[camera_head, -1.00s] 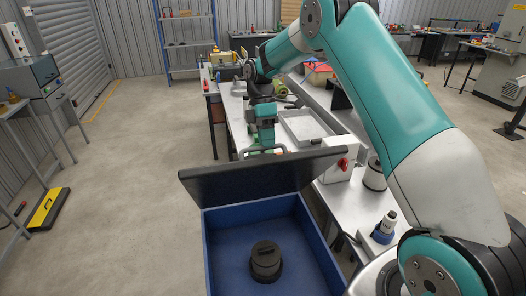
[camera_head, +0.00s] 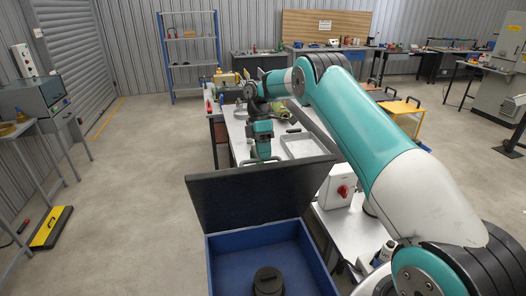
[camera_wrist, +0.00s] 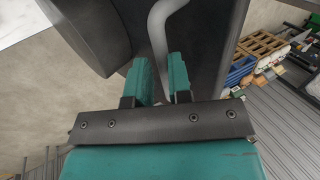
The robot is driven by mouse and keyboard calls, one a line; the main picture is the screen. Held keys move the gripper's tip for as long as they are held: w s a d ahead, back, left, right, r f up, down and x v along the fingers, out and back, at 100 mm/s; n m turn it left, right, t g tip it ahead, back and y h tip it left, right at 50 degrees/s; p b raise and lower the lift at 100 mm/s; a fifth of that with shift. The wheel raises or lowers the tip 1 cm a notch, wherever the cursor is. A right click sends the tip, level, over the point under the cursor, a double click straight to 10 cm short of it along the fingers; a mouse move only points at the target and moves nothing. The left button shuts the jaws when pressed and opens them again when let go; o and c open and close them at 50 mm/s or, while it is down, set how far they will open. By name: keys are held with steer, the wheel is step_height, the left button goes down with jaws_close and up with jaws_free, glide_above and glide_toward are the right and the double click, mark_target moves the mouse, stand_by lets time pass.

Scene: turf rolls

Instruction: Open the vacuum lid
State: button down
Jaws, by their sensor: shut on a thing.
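The vacuum lid (camera_head: 255,198) is a dark flat panel along the far edge of the blue open box (camera_head: 230,276). It stands steeply raised, with its dark inner face toward the head camera. My gripper (camera_head: 263,157) is behind the lid's top edge, and its fingertips are hidden there. In the wrist view, my gripper's two teal fingers (camera_wrist: 160,80) are shut on a grey curved handle (camera_wrist: 157,28) beside the lid's dark surface (camera_wrist: 205,45).
A dark round stepped object (camera_head: 268,281) sits inside the box. A white switch box with a red knob (camera_head: 342,190) stands on the bench to the right of the lid. A grey tray (camera_head: 303,146) lies farther back on the bench.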

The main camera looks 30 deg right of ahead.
step_height(320, 180, down, 2)
steer(key=shift+s+f, duration=0.1)
steer(key=shift+s, duration=0.05)
steer(key=c, duration=1.3)
jaws_free()
steer(key=shift+d+f, duration=0.1)
steer(key=shift+o, duration=0.9)
steer(key=shift+w+d+f, duration=0.15)
steer(key=shift+w+f, duration=0.05)
steer(key=shift+w, duration=0.25)
steer(key=shift+r, duration=0.3)
steer(key=shift+a+r, duration=0.15)
steer(key=shift+a, duration=0.05)
steer(key=shift+s+a, duration=0.1)
steer(key=shift+s, duration=0.05)
